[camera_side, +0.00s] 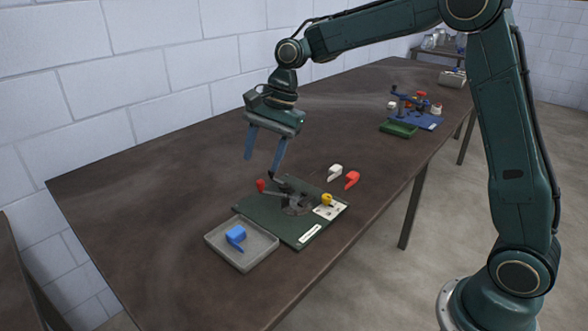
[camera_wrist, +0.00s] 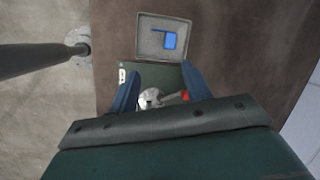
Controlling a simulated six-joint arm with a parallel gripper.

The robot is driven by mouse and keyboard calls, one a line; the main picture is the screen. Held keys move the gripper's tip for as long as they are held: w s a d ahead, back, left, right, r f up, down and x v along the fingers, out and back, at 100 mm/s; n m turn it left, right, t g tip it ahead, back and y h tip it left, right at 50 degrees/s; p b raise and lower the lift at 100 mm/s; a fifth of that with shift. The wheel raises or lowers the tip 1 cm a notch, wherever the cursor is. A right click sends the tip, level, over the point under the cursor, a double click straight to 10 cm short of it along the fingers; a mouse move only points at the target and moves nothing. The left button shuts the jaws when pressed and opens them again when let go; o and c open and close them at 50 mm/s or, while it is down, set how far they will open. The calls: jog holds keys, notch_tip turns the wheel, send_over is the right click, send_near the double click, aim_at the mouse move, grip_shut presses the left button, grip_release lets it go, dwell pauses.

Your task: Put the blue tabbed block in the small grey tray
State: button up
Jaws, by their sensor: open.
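The blue tabbed block (camera_side: 235,236) lies inside the small grey tray (camera_side: 250,258), with clear tray floor around it. In the wrist view the block (camera_wrist: 170,41) is also inside the tray (camera_wrist: 147,21). My gripper (camera_side: 263,165) is open and empty, raised above the table behind the green fixture board. In the wrist view its two blue fingers (camera_wrist: 160,82) stand wide apart, with nothing between them at their own height. The tray lies beyond the fingertips there.
A green board (camera_side: 270,209) with a dark clamp fixture, a red knob (camera_side: 261,185) and a yellow piece (camera_side: 326,199) adjoins the tray. A white block (camera_side: 335,171) and a red block (camera_side: 352,179) lie behind it. The table's left is clear.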

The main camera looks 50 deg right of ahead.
jog(key=s+r+n+t+h, duration=0.1)
jog(key=s+r+n, duration=0.35)
jog(key=s, duration=0.25)
jog(key=s+d+n+t+h, duration=0.1)
jog(key=s+d+n, duration=0.2)
jog(key=s, duration=0.8)
jog(key=s+d+n+t+h, duration=0.1)
jog(key=s+n, duration=0.5)
jog(key=s, duration=0.6)
jog(key=shift+d+r+t+h, duration=0.3)
jog(key=shift+d+t, duration=0.3)
jog(key=shift+d, duration=0.4)
